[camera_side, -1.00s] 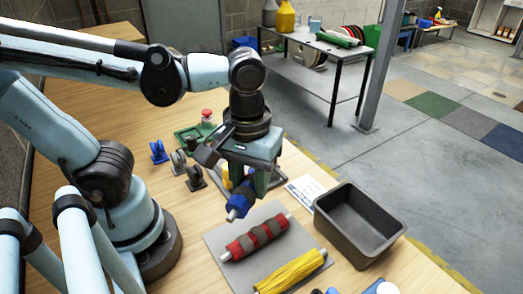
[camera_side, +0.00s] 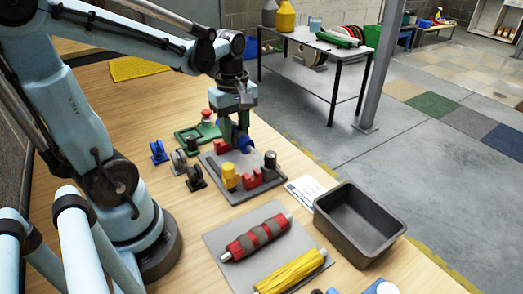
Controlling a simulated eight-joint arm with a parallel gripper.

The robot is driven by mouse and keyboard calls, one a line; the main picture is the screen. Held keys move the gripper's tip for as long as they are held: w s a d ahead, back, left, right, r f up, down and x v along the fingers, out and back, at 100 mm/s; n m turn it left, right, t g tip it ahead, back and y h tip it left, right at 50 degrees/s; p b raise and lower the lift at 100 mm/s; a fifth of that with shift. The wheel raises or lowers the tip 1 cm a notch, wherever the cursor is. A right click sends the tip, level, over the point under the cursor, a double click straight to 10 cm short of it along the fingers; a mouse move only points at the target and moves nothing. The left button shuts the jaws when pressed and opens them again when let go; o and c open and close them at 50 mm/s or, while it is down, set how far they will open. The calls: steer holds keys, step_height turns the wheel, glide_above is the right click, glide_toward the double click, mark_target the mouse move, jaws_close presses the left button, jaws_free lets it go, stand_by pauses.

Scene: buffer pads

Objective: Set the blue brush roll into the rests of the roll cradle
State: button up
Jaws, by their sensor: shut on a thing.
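My gripper (camera_side: 235,128) is shut on the blue brush roll (camera_side: 246,144), of which only a blue end shows below the fingers. The roll is held over the far part of a grey plate with red rests, which I take to be the roll cradle (camera_side: 212,166). One red rest (camera_side: 222,146) is at its far left, close to the fingers. More red rest pieces (camera_side: 254,179) stand at its near right. I cannot tell whether the roll touches a rest. A yellow cylinder (camera_side: 229,176) and a dark cylinder (camera_side: 270,160) stand on the plate.
A grey mat (camera_side: 222,232) in front holds a red roll with brown bands (camera_side: 257,238) and a yellow roll (camera_side: 290,272). An empty dark bin (camera_side: 359,222) stands right. Grey casters (camera_side: 187,170), a blue bracket (camera_side: 158,151) and a green tray (camera_side: 190,136) lie left of the plate.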

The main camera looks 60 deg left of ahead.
mark_target(239, 130)
steer(key=shift+f, duration=2.5)
steer(key=shift+f, duration=1.1)
steer(key=o, duration=1.2)
step_height(239, 130, up, 12)
steer(key=shift+f, duration=0.1)
steer(key=shift+w+d+m+t, duration=0.1)
steer(key=shift+d+m+t, duration=0.2)
steer(key=shift+d+m, duration=0.35)
steer(key=w+d+f+m+t, duration=0.1)
steer(key=d+m+t, duration=0.5)
steer(key=m, duration=1)
steer(key=shift+w+d+f+m+t, duration=0.15)
steer(key=shift+d+m+t, duration=0.2)
steer(key=shift+d, duration=0.9)
